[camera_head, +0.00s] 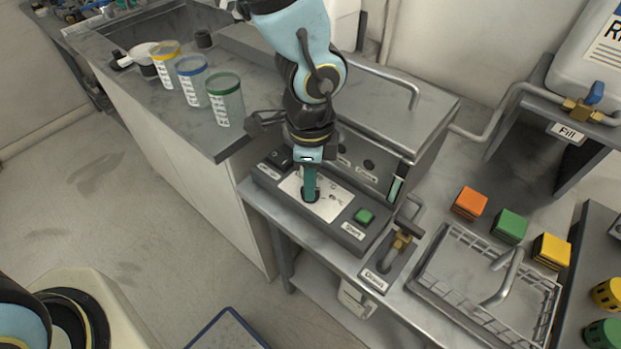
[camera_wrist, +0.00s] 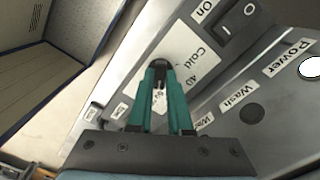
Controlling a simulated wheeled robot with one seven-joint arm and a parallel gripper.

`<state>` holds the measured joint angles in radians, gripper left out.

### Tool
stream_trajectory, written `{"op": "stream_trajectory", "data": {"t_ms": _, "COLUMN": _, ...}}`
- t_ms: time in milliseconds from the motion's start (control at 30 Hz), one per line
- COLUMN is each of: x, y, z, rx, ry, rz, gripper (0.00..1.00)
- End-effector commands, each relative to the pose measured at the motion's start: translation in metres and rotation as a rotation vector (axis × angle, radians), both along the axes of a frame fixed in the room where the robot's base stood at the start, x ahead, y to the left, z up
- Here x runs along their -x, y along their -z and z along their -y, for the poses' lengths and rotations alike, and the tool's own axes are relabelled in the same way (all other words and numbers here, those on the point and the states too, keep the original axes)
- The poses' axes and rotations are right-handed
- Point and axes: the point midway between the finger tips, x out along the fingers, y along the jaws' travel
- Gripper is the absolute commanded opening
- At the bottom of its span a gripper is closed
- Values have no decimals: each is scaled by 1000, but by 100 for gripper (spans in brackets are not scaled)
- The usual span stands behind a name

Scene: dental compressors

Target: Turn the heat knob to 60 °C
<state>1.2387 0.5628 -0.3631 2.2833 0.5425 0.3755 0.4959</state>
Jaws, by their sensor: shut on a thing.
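The heat knob (camera_wrist: 159,66) is a small dark knob on a white dial plate (camera_head: 331,205) on the front panel of the metal washer. In the wrist view the plate shows the words "Cold" and "40". My gripper (camera_head: 310,197) points down onto the knob, and its teal fingers (camera_wrist: 160,75) are shut on it. The fingers hide most of the knob and part of the dial, so I cannot tell which mark it points to.
A green Start button (camera_head: 364,216) sits right of the dial; a black Power switch (camera_wrist: 236,18) is on the other side. A brass drain valve (camera_head: 402,241) and a wire basket (camera_head: 487,285) lie further right. Three cups stand on the left counter.

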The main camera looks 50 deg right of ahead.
Motion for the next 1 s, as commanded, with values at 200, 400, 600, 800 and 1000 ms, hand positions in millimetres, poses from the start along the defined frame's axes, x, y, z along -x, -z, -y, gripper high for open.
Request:
{"op": "stream_trajectory", "data": {"t_ms": 200, "x": 0, "y": -1, "z": 1, "rx": 3, "ry": 56, "rz": -1, "gripper": 0}}
{"op": "stream_trajectory", "data": {"t_ms": 400, "x": 0, "y": 0, "z": 1, "rx": 3, "ry": 72, "rz": -1, "gripper": 0}}
{"op": "stream_trajectory", "data": {"t_ms": 600, "x": 0, "y": 0, "z": 1, "rx": 2, "ry": 73, "rz": 0, "gripper": 0}}
{"op": "stream_trajectory", "data": {"t_ms": 800, "x": 0, "y": 0, "z": 1, "rx": 2, "ry": 72, "rz": 0, "gripper": 29}}
{"op": "stream_trajectory", "data": {"t_ms": 1000, "x": 0, "y": 0, "z": 0, "rx": 1, "ry": 71, "rz": 1, "gripper": 48}}
